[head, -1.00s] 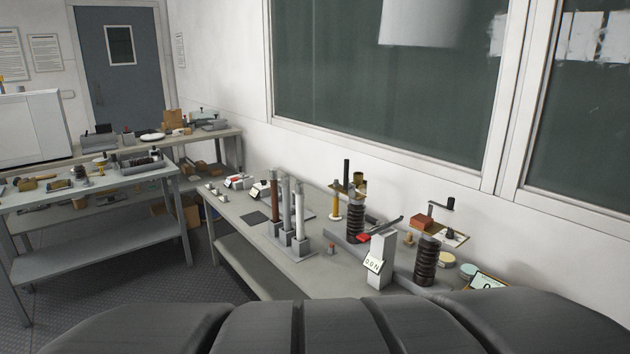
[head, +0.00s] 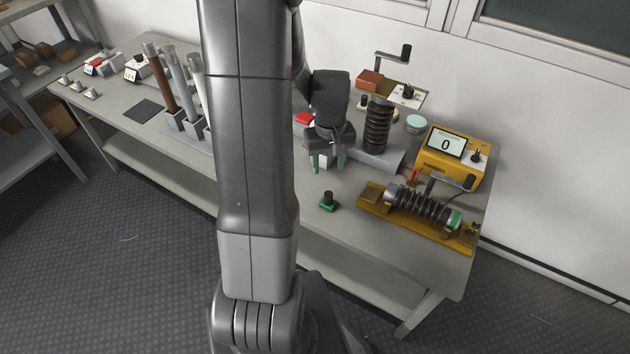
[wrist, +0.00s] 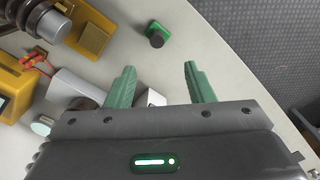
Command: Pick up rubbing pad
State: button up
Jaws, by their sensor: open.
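The rubbing pad (head: 328,201) looks like a small green block with a black knob. It lies on the grey table (head: 270,215) near its front edge. It also shows in the wrist view (wrist: 157,35), at the top, beyond the fingertips. My gripper (head: 328,166) is above the table, a little behind the pad in the head view. The pad is apart from both fingers.
A ribbed insulator on a brass base (head: 415,218) lies right of the pad. A yellow meter (head: 450,157) reading 0 and a dark ribbed post (head: 379,127) stand behind. Upright tubes (head: 160,82) stand to the left.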

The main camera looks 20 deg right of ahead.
aim_at(329, 194)
jog(key=f, duration=1.4)
jog(key=shift+d+b, duration=0.25)
jog(key=shift+b, duration=0.1)
jog(key=shift+c, duration=0.5)
grip_shut()
